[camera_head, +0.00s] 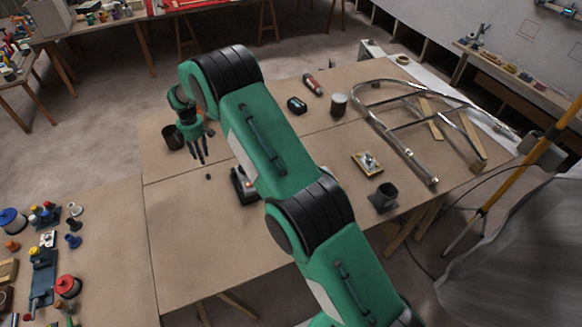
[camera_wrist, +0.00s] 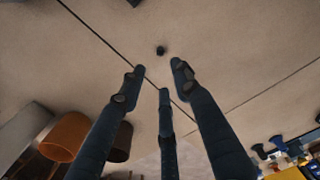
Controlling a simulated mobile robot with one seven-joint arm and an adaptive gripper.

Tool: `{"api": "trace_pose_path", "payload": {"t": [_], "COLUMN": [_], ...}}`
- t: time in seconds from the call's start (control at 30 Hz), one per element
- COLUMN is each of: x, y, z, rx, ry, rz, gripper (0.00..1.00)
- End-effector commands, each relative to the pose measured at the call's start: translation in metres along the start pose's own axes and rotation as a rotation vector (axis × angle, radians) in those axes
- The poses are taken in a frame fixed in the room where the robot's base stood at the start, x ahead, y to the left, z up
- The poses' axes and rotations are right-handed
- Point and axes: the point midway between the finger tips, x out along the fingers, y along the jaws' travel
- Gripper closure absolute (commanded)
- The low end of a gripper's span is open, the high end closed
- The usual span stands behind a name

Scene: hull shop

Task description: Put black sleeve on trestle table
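A small black piece (camera_head: 208,177), which looks like the black sleeve, lies on the bare brown top of the large trestle table (camera_head: 190,235). In the wrist view the small black piece (camera_wrist: 160,50) lies beyond my fingertips, apart from them. My gripper (camera_head: 201,160) points down above the table, a little up and left of the piece in the head view. Its three dark fingers (camera_wrist: 157,80) are spread, with nothing between them. The piece is too small to show whether it is hollow.
A dark brown cup (camera_head: 172,137) stands close beside my gripper. A black-based device (camera_head: 243,185) is partly hidden behind my arm. The table's front left is clear.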

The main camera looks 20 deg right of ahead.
Motion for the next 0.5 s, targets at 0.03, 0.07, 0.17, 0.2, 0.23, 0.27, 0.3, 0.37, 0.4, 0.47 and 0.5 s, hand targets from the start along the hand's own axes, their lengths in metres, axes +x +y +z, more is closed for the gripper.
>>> {"api": "trace_pose_path", "payload": {"t": [0.03,0.07,0.17,0.2,0.23,0.27,0.3,0.37,0.4,0.47,0.5], "x": [-0.006,-0.009,-0.025,-0.034,-0.041,-0.049,-0.060,-0.079,-0.091,-0.111,-0.124], "y": [0.000,0.000,-0.003,-0.005,-0.006,-0.008,-0.011,-0.016,-0.020,-0.027,-0.031], "z": [0.001,0.002,0.006,0.008,0.010,0.012,0.015,0.020,0.024,0.029,0.033], "rx": [0.005,0.010,0.034,0.047,0.057,0.070,0.087,0.117,0.137,0.169,0.192], "ry": [0.001,0.001,0.003,0.004,0.005,0.007,0.008,0.011,0.013,0.016,0.019], "rz": [0.004,0.005,0.014,0.017,0.021,0.025,0.030,0.040,0.046,0.055,0.062], "gripper": [0.68,0.68,0.68,0.68,0.68,0.68,0.68,0.68,0.68,0.68,0.68]}}
